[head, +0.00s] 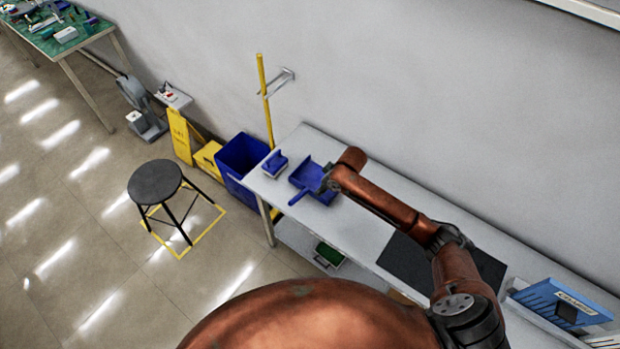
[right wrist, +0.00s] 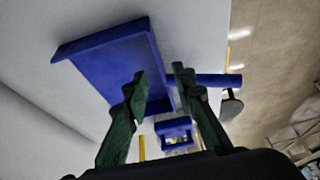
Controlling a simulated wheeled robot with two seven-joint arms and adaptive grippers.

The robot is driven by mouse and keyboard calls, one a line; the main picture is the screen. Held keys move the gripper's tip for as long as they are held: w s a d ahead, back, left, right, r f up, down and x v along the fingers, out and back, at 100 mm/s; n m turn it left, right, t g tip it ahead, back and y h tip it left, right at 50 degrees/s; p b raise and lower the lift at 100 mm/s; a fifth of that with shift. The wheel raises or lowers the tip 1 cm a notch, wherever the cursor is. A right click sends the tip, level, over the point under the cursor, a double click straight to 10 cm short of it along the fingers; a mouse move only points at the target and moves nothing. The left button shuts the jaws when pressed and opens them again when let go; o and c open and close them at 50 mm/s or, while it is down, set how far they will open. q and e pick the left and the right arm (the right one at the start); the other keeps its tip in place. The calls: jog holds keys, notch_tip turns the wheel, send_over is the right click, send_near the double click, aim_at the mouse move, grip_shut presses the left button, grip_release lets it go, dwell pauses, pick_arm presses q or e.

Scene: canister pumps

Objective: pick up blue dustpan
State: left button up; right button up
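The blue dustpan (head: 306,174) lies on the white table near its left end, with its handle (head: 298,198) pointing toward the table's front edge. In the right wrist view the dustpan (right wrist: 105,62) fills the upper middle, with its handle (right wrist: 218,80) pointing right. My right gripper (head: 327,184) is over the dustpan's right side. In the right wrist view its two green fingers (right wrist: 160,72) are apart, in front of the pan's handle end. I cannot tell whether they touch it. My left gripper is not in view.
A blue bin (head: 240,158) and a yellow pole (head: 264,95) stand beyond the table's left end. A black stool (head: 155,181) stands on the floor. A dark mat (head: 415,262) lies farther right on the table.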

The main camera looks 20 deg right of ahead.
aim_at(310, 186)
jog(key=shift+w+f, duration=0.1)
jog(key=shift+f, duration=0.25)
jog(key=shift+a+x, duration=0.2)
jog(key=shift+x, duration=0.95)
jog(key=shift+w+a+f, duration=0.15)
jog(key=shift+w+f, duration=0.2)
jog(key=shift+f, duration=0.2)
jog(key=shift+w+a+f, duration=0.2)
jog(key=shift+w+f, duration=0.15)
jog(key=shift+f, duration=0.25)
jog(key=shift+a+f, duration=0.1)
jog(key=shift+f, duration=0.25)
jog(key=shift+w+f, duration=0.15)
jog(key=shift+f, duration=0.15)
grip_shut()
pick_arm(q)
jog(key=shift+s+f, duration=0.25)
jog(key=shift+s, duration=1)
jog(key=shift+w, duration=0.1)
